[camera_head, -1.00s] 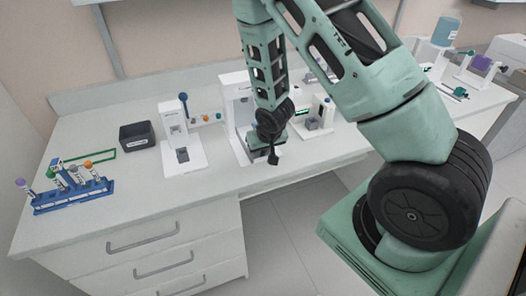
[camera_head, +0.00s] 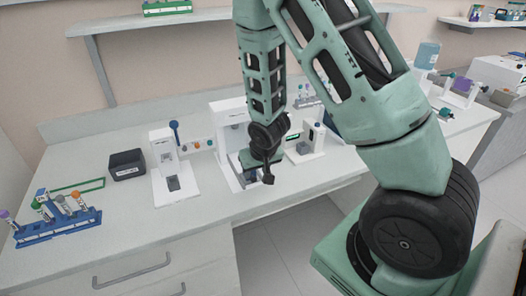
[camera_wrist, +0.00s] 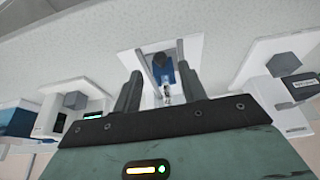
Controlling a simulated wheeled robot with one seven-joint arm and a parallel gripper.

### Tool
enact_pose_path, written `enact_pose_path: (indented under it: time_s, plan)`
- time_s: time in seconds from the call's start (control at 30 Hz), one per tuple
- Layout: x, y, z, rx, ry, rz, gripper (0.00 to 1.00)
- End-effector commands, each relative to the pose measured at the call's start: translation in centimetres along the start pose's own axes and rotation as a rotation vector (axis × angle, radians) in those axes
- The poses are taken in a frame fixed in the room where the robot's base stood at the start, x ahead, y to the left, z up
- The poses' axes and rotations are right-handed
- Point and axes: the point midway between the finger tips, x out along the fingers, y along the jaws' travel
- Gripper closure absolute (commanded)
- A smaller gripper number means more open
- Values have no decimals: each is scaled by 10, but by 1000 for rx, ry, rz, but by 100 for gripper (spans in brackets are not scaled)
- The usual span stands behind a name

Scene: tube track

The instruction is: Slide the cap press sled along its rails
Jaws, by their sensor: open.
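The cap press is a white frame (camera_head: 226,110) on the bench, mostly hidden by my arm in the head view. In the wrist view its white base (camera_wrist: 148,48) carries grey rails and a blue sled (camera_wrist: 168,75) with a dark round knob (camera_wrist: 159,60). My gripper (camera_wrist: 160,78) is open, its two dark fingers on either side of the sled in the picture. I cannot tell whether either finger touches it. In the head view my gripper (camera_head: 268,178) points down in front of the press.
A white station with a blue lever (camera_head: 162,150) stands to the left, and another white station (camera_head: 304,152) to the right. A black bin (camera_head: 127,164) and a blue tube rack (camera_head: 60,228) are farther left.

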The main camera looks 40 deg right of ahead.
Motion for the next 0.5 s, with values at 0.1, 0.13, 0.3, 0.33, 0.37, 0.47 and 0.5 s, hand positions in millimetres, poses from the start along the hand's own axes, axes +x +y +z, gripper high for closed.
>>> enact_pose_path:
  time_s: [0.1,0.13,0.3,0.33,0.37,0.47,0.5]
  plan:
    - [-21,-1,0,0,4,-3,58]
    - [-26,-1,0,0,4,-3,58]
    - [-54,-1,0,1,3,-2,58]
    - [-59,-1,0,1,4,-3,58]
    - [-64,-1,0,1,4,-2,58]
    - [-80,0,0,0,3,-2,58]
    - [-87,-1,0,0,3,-2,58]
